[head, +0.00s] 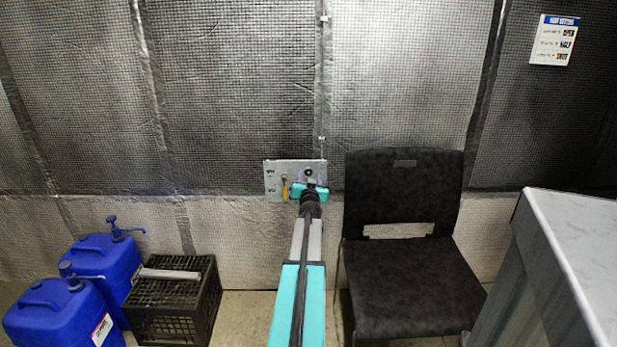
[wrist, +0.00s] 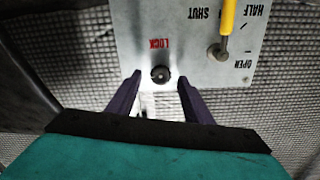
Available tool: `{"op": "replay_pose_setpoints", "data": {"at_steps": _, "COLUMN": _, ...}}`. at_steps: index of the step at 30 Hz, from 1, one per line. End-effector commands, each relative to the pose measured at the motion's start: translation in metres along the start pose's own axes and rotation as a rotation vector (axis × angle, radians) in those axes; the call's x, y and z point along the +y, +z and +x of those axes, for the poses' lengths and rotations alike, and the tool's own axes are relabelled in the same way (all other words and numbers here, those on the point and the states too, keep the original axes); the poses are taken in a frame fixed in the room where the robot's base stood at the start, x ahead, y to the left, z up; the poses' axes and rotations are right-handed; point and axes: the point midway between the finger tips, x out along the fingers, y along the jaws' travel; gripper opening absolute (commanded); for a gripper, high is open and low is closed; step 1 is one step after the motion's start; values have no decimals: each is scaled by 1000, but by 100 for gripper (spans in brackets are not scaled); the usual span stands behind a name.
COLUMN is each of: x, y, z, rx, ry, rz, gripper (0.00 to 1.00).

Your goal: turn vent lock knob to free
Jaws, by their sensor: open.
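The vent panel (head: 273,180) is a pale metal plate on the quilted wall in the head view; it also fills the top of the wrist view (wrist: 140,25). The lock knob (wrist: 160,74) is a small dark round knob below the red LOCK label, which reads upside down. It also shows in the head view (head: 309,173). My gripper (wrist: 158,78) is open, with one dark purple finger on each side of the knob and a visible gap to both. A yellow-handled lever (wrist: 226,22) sits beside it, near the SHUT, HALF and OPEN marks.
A black chair (head: 404,190) stands right of my arm. A grey-topped table (head: 580,235) is at the far right. Blue jugs (head: 100,262) and a black crate (head: 175,300) stand on the floor at left. A printed sign (head: 554,40) hangs at upper right.

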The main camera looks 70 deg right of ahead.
Motion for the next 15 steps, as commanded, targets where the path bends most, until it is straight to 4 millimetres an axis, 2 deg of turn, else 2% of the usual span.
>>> {"op": "replay_pose_setpoints", "data": {"at_steps": 6, "x": 0, "y": 0, "z": 10, "rx": 0, "ry": 0, "rz": 0, "gripper": 46}}
{"op": "replay_pose_setpoints", "data": {"at_steps": 15, "x": 0, "y": 0, "z": 11, "rx": 0, "ry": -1, "rz": 0, "gripper": 46}}
